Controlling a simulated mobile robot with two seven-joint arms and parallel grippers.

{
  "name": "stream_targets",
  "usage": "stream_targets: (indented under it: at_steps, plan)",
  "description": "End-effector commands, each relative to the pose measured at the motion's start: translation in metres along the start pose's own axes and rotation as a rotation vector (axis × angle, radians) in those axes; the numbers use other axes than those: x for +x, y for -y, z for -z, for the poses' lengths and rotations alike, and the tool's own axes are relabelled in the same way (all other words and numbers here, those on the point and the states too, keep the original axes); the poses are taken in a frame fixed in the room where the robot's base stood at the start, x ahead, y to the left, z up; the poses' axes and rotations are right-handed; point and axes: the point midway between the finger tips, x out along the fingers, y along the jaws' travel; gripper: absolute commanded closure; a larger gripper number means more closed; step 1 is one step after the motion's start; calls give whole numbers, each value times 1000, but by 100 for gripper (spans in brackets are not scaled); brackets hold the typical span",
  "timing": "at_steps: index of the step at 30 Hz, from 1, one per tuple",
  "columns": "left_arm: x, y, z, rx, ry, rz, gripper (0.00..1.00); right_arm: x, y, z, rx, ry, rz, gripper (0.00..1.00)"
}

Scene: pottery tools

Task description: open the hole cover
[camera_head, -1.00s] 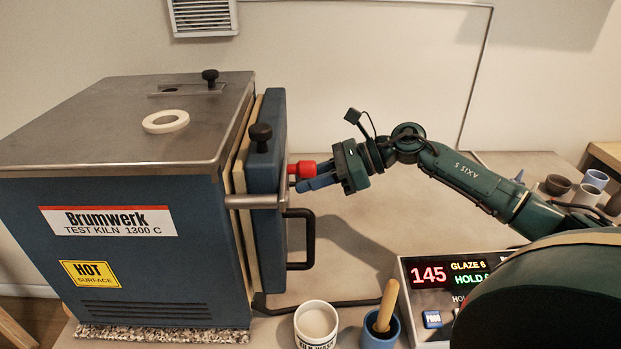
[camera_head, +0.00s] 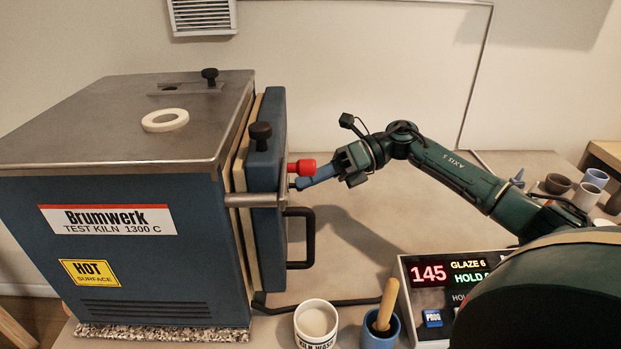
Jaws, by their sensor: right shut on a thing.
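The blue kiln (camera_head: 150,262) stands at the left, its thick door (camera_head: 268,225) at its right side seemingly shut. A red knob (camera_head: 303,167) sticks out from the door's front face. My right gripper (camera_head: 300,183) reaches in from the right with blue fingers, just below the red knob in the picture. The fingers are shut on a small dark stub (camera_head: 291,185) at the door face, largely hidden by the fingertips. The door's face is seen edge-on, so the hole and its cover cannot be made out. My left gripper is not in view.
A black door handle (camera_head: 309,240) sticks out below my fingers. A white cup (camera_head: 315,322), a blue pot (camera_head: 380,331) with a wooden-handled tool and a controller box (camera_head: 430,300) stand in front. A white ring (camera_head: 165,120) lies on the kiln top.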

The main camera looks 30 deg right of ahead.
Motion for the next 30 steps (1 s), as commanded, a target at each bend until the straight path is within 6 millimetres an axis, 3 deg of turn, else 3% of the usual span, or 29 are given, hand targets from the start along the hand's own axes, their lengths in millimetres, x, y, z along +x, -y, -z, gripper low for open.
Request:
stream_targets:
  at_steps: [15, 30]
  plan:
    - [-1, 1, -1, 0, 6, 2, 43, 0, -7, -2, 436, 0, -182, 100]
    - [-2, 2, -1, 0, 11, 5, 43, -1, -10, -4, 661, 0, -275, 100]
